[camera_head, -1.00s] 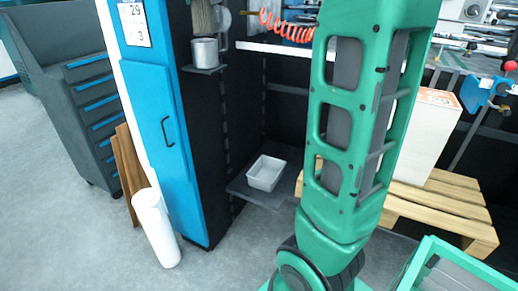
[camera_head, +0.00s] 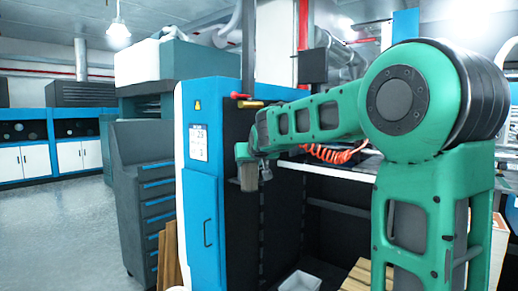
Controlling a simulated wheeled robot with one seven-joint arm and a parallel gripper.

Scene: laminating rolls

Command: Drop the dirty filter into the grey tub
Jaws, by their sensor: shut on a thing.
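My green arm reaches left across the picture, and my gripper (camera_head: 246,160) is at its far end, in front of the dark side of the blue cabinet. It is small here and its fingers are hard to make out. A brownish-grey cylinder, which looks like the dirty filter (camera_head: 248,179), hangs upright at the gripper, held in it. The pale grey tub (camera_head: 299,282) stands low at the bottom edge, cut off by the frame. It is well below the gripper and somewhat to its right.
The blue cabinet (camera_head: 202,225) stands left of the gripper, with a dark drawer unit (camera_head: 158,205) beyond it. An orange coiled hose (camera_head: 332,155) hangs behind my arm above a bench. A wooden pallet (camera_head: 360,278) lies at bottom right. Open floor (camera_head: 80,230) is at left.

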